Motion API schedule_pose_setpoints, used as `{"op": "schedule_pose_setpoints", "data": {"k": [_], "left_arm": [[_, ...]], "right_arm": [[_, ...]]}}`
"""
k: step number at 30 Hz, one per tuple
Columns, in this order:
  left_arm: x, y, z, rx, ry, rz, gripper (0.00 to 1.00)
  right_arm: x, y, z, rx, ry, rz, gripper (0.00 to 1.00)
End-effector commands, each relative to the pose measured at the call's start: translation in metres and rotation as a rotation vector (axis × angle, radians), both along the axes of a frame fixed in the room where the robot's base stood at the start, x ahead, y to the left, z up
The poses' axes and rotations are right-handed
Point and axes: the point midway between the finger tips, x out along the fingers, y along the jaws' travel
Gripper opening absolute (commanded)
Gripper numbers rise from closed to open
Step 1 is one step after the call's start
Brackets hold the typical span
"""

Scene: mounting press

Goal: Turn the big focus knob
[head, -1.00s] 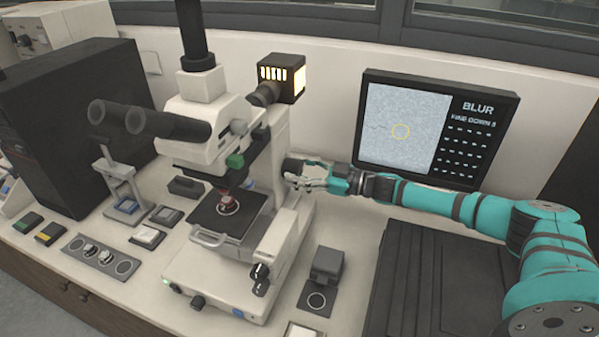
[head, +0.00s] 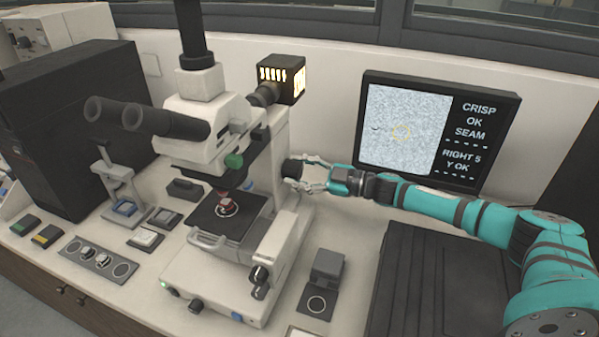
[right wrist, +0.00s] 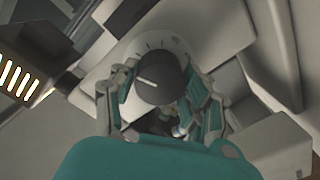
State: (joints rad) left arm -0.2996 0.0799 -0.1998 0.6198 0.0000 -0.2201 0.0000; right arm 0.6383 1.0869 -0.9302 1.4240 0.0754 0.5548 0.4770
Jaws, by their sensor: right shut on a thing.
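The big focus knob (head: 292,169) is a black round knob on the right side of the white microscope (head: 205,149). In the right wrist view the knob (right wrist: 160,80) shows a white pointer line and a pale dial with tick marks behind it. My right gripper (head: 304,174) is at the knob, its fingers on either side of it. In the right wrist view the right gripper (right wrist: 160,98) is shut on the knob. The monitor (head: 437,131) reads "CRISP OK SEAM RIGHT 5 Y OK" beside a grainy picture with a yellow ring. My left gripper is not in view.
The lamp housing (head: 281,77) with lit slots stands behind the microscope. A dark ribbed box (head: 440,270) lies below my right arm. Smaller knobs (head: 259,275) sit low on the microscope's right side. A grey block (head: 327,266) stands on the bench nearby.

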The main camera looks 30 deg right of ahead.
Motion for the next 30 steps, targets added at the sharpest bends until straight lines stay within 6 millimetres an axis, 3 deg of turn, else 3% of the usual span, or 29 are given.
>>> {"op": "schedule_pose_setpoints", "data": {"k": [1, 2, 7, 19, 30], "left_arm": [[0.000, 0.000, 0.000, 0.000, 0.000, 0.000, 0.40], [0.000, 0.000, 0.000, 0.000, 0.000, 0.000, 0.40], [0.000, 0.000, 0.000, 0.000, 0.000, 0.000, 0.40], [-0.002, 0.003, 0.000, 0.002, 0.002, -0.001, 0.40], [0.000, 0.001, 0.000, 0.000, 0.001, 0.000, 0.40]], "right_arm": [[0.000, 0.000, 0.001, 0.001, -0.001, 0.000, 0.15], [0.000, 0.000, 0.001, 0.001, -0.001, 0.000, 0.48], [0.000, 0.000, 0.001, 0.001, 0.000, 0.001, 0.71], [-0.007, -0.007, -0.001, -0.001, 0.002, -0.002, 0.71], [-0.062, -0.058, -0.001, -0.002, 0.006, -0.002, 0.71]]}}
